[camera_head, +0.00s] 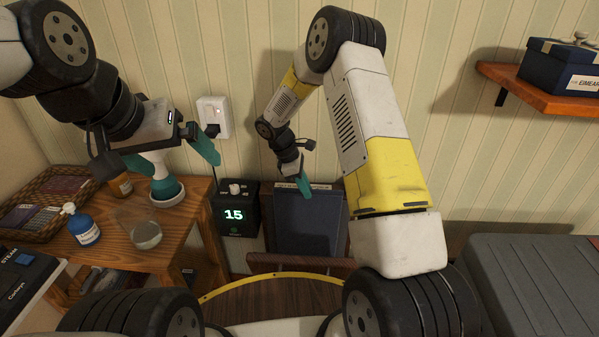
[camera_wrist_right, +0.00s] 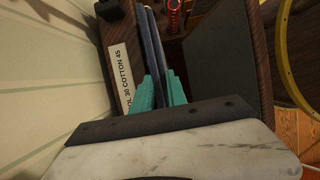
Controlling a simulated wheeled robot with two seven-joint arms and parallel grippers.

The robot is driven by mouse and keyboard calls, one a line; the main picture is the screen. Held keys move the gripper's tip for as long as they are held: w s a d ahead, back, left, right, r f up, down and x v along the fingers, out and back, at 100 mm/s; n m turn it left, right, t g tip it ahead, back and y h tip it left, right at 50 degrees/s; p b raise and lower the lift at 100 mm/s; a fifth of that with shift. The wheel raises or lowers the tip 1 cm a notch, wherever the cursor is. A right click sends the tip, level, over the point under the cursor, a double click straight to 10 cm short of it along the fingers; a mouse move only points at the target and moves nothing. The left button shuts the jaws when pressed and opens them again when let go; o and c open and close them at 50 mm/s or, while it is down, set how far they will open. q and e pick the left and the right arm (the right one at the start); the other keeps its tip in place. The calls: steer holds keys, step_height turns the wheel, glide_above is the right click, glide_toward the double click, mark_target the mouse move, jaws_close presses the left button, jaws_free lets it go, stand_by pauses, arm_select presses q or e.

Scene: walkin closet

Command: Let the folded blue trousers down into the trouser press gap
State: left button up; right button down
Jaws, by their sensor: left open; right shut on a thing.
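The folded blue trousers (camera_wrist_right: 154,42) show edge-on in the right wrist view as narrow dark blue strips. They run between the teal fingertips of my right gripper (camera_wrist_right: 161,90), which is shut on them. The trouser press (camera_head: 308,225) stands against the wall in the head view, with a dark panel and wooden edges. My right gripper (camera_head: 303,183) is at its top edge. In the wrist view the trousers lie between the labelled back part and the dark front panel (camera_wrist_right: 222,65); their lower end is hidden.
The wooden side table (camera_head: 180,225) carries a wicker tray, a blue bottle (camera_head: 82,226), a glass (camera_head: 142,232) and a white-and-teal object (camera_head: 163,185). A black timer box (camera_head: 236,212) reading 15 is left of the press. A grey case (camera_head: 530,275) is at right.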

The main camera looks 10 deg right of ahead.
steer(key=c, duration=1.3)
jaws_free()
steer(key=shift+o, duration=0.2)
steer(key=v, duration=0.7)
steer(key=shift+a+r, duration=0.2)
steer(key=shift+r, duration=0.15)
